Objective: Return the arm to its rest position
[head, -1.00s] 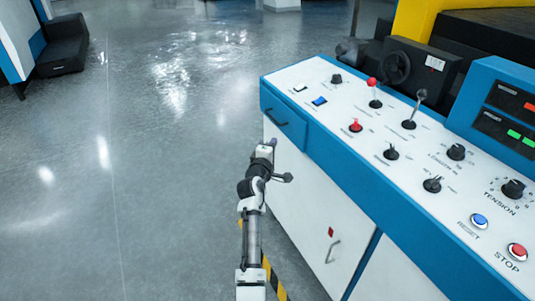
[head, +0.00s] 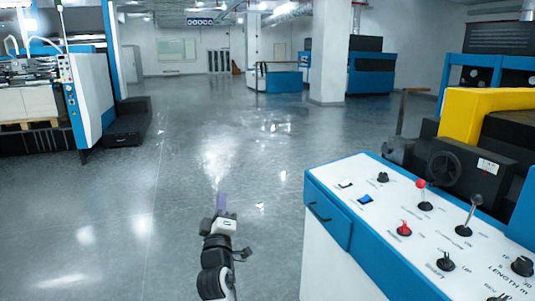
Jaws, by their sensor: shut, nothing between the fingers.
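My arm rises from the bottom of the head view, left of the control console. My gripper (head: 221,203) is at its end, pointing away from me over the open floor. Its narrow purple fingers look closed together with nothing held. It is apart from the console (head: 330,234), with a strip of floor between them.
A white and blue machine (head: 90,88) stands at left. The middle floor (head: 200,150) is clear.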

